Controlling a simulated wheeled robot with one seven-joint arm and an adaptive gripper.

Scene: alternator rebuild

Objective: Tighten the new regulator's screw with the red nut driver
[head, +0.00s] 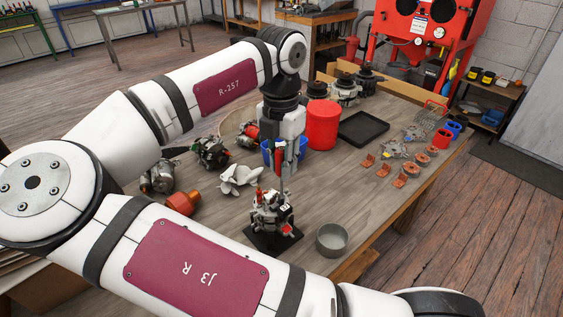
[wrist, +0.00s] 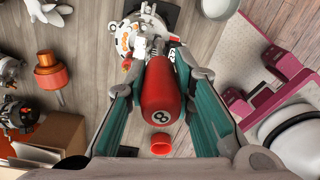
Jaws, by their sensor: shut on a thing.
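The red nut driver (wrist: 160,96) has a handle marked 8 and lies between the two fingers of my gripper (wrist: 162,72), which is shut on it. In the head view my gripper (head: 286,166) points down above the alternator (head: 272,216), with the driver's thin shaft running down towards it. The alternator stands on a black base (head: 272,240); it also shows in the wrist view (wrist: 132,34), just beyond the driver's tip. The tip is hidden, so I cannot tell whether it sits on the screw. The regulator and its screw are not clearly distinguishable.
A grey bowl (head: 331,240) stands right of the base. A red container (head: 322,124) and black tray (head: 363,129) stand behind. Small orange parts (head: 383,170) lie at right.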

